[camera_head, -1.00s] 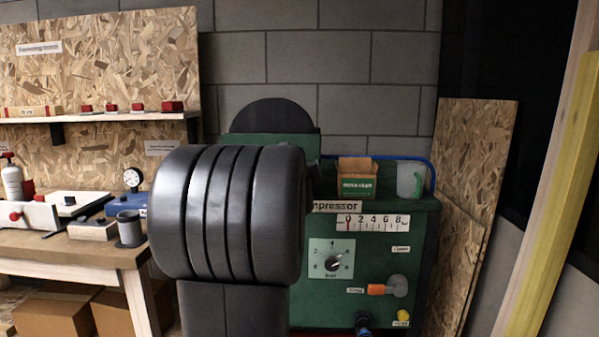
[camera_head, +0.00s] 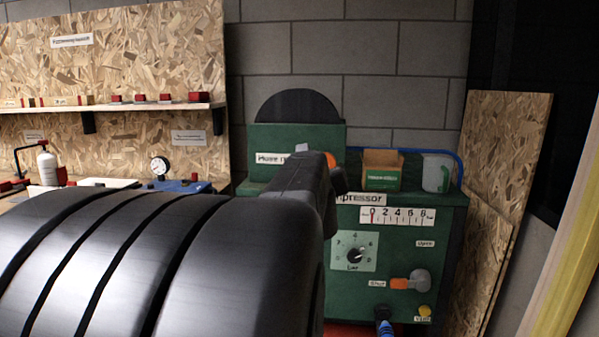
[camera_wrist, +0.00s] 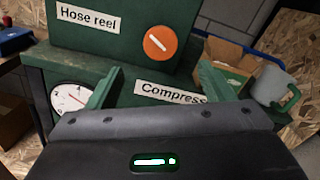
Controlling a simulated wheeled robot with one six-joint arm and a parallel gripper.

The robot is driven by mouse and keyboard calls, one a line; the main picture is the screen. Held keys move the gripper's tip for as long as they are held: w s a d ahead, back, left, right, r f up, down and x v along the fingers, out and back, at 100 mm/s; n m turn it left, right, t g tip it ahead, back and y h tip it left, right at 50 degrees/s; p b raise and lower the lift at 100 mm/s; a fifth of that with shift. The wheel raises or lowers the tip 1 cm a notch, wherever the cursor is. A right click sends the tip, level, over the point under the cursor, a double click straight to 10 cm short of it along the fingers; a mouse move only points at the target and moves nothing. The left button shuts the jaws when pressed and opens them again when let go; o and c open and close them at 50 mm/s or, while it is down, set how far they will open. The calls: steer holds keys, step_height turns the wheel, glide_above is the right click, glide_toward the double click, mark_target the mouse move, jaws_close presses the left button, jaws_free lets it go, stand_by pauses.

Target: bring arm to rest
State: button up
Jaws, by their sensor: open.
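My gripper (camera_wrist: 160,72) shows in the wrist view as two green fingers held wide apart, with nothing between them. It points toward the green compressor cabinet (camera_wrist: 125,88) and the green hose reel box (camera_wrist: 100,40), which has an orange round knob (camera_wrist: 158,43). In the head view my dark arm covers the lower left and centre and reaches toward the hose reel box (camera_head: 265,138). The fingers cannot be made out there. The cabinet (camera_head: 400,252) stands behind and to the right of my arm.
A cardboard box (camera_head: 382,172) and a pale cup with a green handle (camera_head: 437,173) stand on the cabinet. A workbench with small items lies left; a shelf (camera_head: 110,109) hangs above.

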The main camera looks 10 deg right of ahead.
steer(key=shift+s, duration=0.15)
steer(key=x, duration=1.4)
steer(key=shift+a, duration=0.1)
steer(key=shift+s, duration=0.1)
